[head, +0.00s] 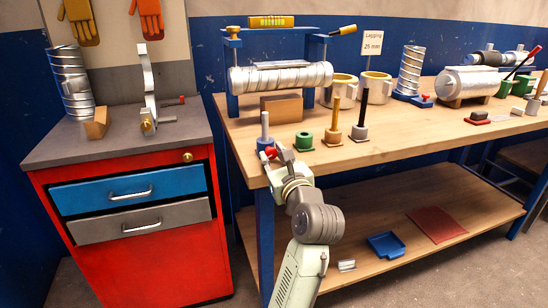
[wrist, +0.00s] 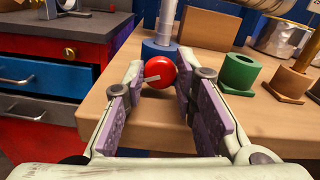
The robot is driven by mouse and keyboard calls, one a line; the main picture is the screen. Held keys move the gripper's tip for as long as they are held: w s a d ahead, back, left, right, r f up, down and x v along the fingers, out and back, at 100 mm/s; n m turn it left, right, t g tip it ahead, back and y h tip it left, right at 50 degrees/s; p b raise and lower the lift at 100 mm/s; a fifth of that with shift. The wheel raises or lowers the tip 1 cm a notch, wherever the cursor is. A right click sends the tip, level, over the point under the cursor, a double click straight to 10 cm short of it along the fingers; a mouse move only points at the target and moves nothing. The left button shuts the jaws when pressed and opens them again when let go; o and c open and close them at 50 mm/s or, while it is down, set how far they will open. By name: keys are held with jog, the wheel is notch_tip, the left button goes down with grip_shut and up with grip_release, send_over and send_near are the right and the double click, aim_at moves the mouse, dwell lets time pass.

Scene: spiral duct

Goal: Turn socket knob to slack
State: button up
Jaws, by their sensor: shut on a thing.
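A round red knob (head: 270,152) sits on the front of a blue socket (head: 264,143) at the near left corner of the workbench. A grey post (head: 265,124) stands upright in the socket. In the wrist view the red knob (wrist: 162,70) has a pale pointer bar aimed left and slightly down. The blue socket (wrist: 158,49) shows behind it. My gripper (head: 281,156) reaches up to the knob from the front. In the wrist view my gripper (wrist: 166,80) has one finger on each side of the knob and is shut on it. No slack marking is readable.
On the workbench (head: 400,145), a green socket (head: 304,139) and pegs on bases stand right of the knob. A brown block (head: 282,107) and a blue frame holding a spiral duct (head: 280,77) are behind. A red cabinet (head: 130,220) stands left, across a gap.

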grip_shut()
jog(key=shift+n, duration=0.4)
jog(key=shift+n+p, duration=0.6)
jog(key=shift+n, duration=0.3)
jog(key=shift+a+n+p, duration=0.1)
jog(key=shift+n+p, duration=0.4)
jog(key=shift+n, duration=1.3)
jog(key=o, duration=0.9)
grip_release()
jog(key=shift+f, duration=0.1)
